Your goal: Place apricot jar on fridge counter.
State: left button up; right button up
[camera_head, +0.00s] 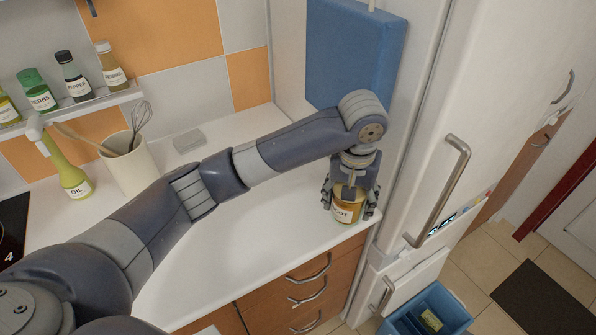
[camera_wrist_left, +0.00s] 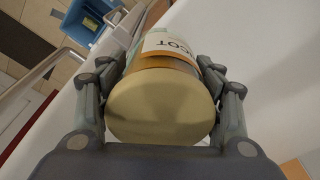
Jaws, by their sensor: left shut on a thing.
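The apricot jar (camera_head: 346,211) has orange contents, a pale lid and a white label, part of which reads "COT". My left gripper (camera_head: 350,206) points down and is shut around it, over the right end of the white counter (camera_head: 260,228) beside the fridge (camera_head: 440,110). In the left wrist view the jar's lid (camera_wrist_left: 162,104) faces the camera, with my left gripper's fingers (camera_wrist_left: 162,85) on both sides of it. I cannot tell whether the jar's base touches the counter. My right gripper is not in view.
A utensil pot (camera_head: 130,165), an oil bottle (camera_head: 72,178) and a small grey block (camera_head: 189,141) stand at the back left of the counter. A blue board (camera_head: 355,50) hangs at the back right. A blue bin (camera_head: 430,312) stands on the floor. The counter around the jar is clear.

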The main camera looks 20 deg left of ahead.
pick_arm(q)
jog(key=w+a, duration=0.2)
jog(key=w+a+p, duration=0.1)
jog(key=w+a, duration=0.1)
jog(key=a, duration=0.1)
jog(key=w+a+f, duration=0.1)
jog(key=w+a, duration=0.1)
jog(key=a, duration=0.1)
jog(key=shift+w+a+p, duration=0.1)
jog(key=shift+a+p, duration=0.05)
jog(key=shift+p, duration=0.25)
jog(key=shift+w+a, duration=0.3)
jog(key=shift+w+a+r, duration=0.1)
jog(key=shift+w+a, duration=0.2)
jog(key=shift+a, duration=0.15)
notch_tip(320, 180, down, 3)
jog(key=shift+s+p, duration=0.1)
jog(key=shift+p, duration=0.65)
jog(key=shift+f, duration=0.45)
jog(key=shift+d, duration=0.1)
jog(key=o, duration=1.4)
jog(key=shift+f, duration=0.15)
jog(key=shift+c, duration=0.2)
